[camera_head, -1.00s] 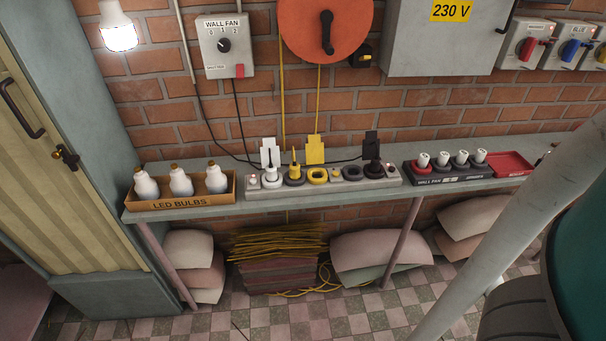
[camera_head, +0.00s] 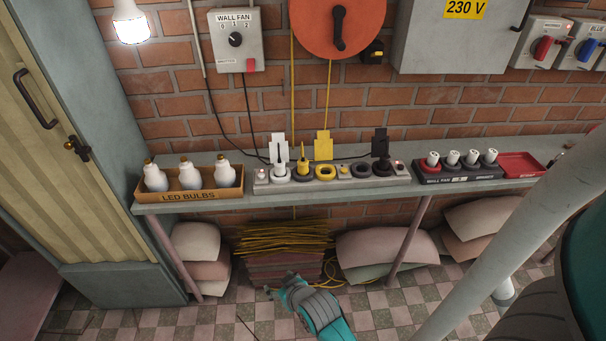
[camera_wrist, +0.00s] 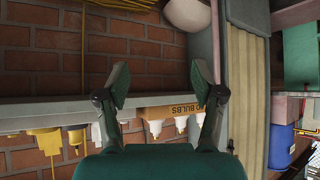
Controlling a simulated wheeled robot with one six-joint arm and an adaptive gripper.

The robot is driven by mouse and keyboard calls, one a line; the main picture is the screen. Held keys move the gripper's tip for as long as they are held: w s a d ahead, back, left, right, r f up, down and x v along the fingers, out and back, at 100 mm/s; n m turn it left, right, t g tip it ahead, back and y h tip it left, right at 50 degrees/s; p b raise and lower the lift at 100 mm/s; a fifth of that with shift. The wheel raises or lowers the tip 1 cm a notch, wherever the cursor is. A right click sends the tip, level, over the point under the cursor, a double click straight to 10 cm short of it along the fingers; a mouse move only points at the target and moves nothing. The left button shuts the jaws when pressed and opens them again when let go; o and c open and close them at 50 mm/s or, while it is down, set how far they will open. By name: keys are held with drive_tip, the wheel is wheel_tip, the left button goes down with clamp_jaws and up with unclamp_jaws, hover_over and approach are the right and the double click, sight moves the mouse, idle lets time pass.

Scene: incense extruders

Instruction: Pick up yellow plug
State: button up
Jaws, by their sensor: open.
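The yellow plug (camera_head: 303,158) stands upright in a dark round socket on the grey socket strip (camera_head: 400,181), between a white plug (camera_head: 280,168) and an empty yellow socket (camera_head: 325,173). My gripper (camera_head: 280,284) is low in the head view, in front of and below the shelf, apart from the plug. In the upside-down wrist view my gripper (camera_wrist: 160,80) has its two fingers spread with nothing between them. Yellow shapes show at that view's left edge; I cannot tell surely which is the plug.
The shelf (camera_head: 240,204) also holds a box of LED bulbs (camera_head: 190,197) at left and a black rack (camera_head: 460,176) of white plugs at right. A yellow tag (camera_head: 323,147) stands behind the strip. A slanted grey pole (camera_head: 500,240) crosses the right side.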

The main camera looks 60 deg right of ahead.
drive_tip(key=w+d+r+m+g, duration=0.15)
drive_tip(key=w+d+r, duration=0.25)
drive_tip(key=w+d, duration=0.45)
drive_tip(key=m+g, duration=0.2)
drive_tip(key=g, duration=0.2)
approach(303, 161)
drive_tip(key=f, duration=0.1)
drive_tip(key=shift+y, duration=0.4)
drive_tip(key=x, duration=0.6)
drive_tip(key=shift+s+d+r, duration=0.1)
drive_tip(key=shift+d, duration=0.2)
drive_tip(key=x, duration=0.5)
drive_tip(key=shift+d+r, duration=0.1)
drive_tip(key=shift+d, duration=0.1)
drive_tip(key=c, duration=1.2)
drive_tip(key=shift+r, duration=0.2)
drive_tip(key=shift+c, duration=0.3)
